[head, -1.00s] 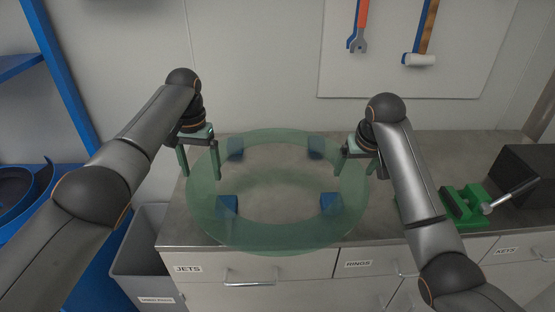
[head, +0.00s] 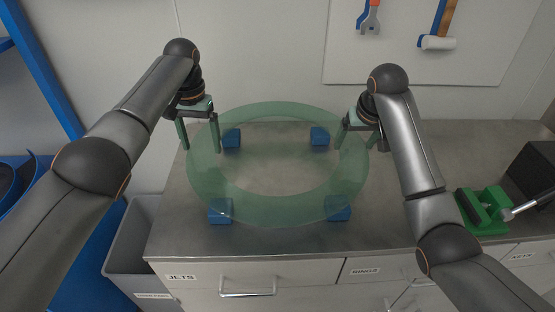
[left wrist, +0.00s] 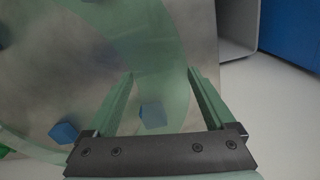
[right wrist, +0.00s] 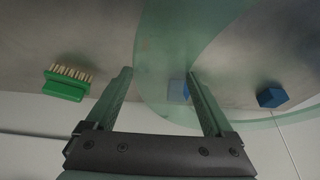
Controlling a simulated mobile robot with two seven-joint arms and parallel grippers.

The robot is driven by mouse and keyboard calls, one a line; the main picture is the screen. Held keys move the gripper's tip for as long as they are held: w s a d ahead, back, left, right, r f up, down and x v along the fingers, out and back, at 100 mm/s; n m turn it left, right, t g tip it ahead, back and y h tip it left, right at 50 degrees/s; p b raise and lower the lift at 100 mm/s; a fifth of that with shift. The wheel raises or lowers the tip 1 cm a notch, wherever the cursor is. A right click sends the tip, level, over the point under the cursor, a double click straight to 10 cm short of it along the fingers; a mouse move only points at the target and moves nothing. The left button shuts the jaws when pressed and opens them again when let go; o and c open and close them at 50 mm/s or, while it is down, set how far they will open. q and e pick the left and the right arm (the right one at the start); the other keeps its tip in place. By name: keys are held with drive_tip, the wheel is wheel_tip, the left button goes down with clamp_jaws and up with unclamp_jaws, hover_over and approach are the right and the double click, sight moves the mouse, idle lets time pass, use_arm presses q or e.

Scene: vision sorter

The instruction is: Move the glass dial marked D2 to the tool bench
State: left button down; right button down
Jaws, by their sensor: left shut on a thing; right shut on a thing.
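The glass dial is a large, clear green ring (head: 278,213) held level above the tool bench (head: 270,243) in the head view. No D2 mark can be read on it. My left gripper (head: 201,148) is shut on its left side, and my right gripper (head: 354,148) is shut on its right side. The dial's glass also passes between the fingers in the left wrist view (left wrist: 160,60) and in the right wrist view (right wrist: 160,55). Several blue blocks, such as the front left one (head: 220,211), stand on the bench under the dial. The dial appears apart from them.
A green vise (head: 484,210) stands at the right of the bench. A grey bin (head: 130,240) is at the bench's left end. A green brush (right wrist: 66,82) lies on the bench in the right wrist view. A tool board (head: 420,45) hangs on the back wall.

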sight(202, 150)
use_arm(q)
drive_tip(key=shift+s+r, duration=0.1)
drive_tip(key=shift+r, duration=0.1)
use_arm(e)
drive_tip(key=shift+r, duration=0.25)
use_arm(q)
drive_tip(key=shift+f, duration=0.15)
use_arm(e)
drive_tip(key=shift+f, duration=0.1)
